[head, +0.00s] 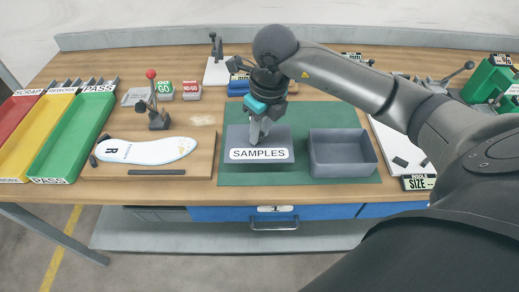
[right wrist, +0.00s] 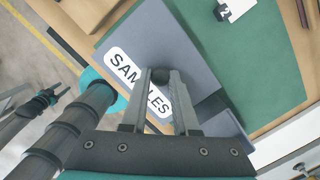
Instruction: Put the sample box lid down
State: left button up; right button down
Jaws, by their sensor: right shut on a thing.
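In the right wrist view the lid (right wrist: 160,35) spreads out below the fingers. I cannot tell whether its underside touches the mat. The open grey sample box (head: 342,169) stands just right of the lid, apart from it, and looks empty. My left gripper is not seen in the head view.
The green mat (head: 310,96) has free room behind the lid and box. A wooden board with a white insole (head: 146,150) lies to the left, near a red-knobbed lever (head: 152,88). Red, yellow and green trays (head: 75,135) stand far left. A white size gauge (head: 395,145) is at right.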

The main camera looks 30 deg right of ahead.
aim_at(261, 143)
jog(key=shift+f+b, duration=0.35)
jog(key=shift+f, duration=2.7)
jog(key=shift+f, duration=0.2)
jog(key=c, duration=0.7)
grip_release()
jog(key=shift+r, duration=0.15)
jog(key=shift+r, duration=0.35)
jog(key=r, duration=0.3)
jog(key=s+r+p, duration=0.1)
jog(key=r, duration=0.7)
jog(key=shift+s+d+r+p, duration=0.15)
jog(key=shift+s+p, duration=0.15)
jog(key=shift+s, duration=0.05)
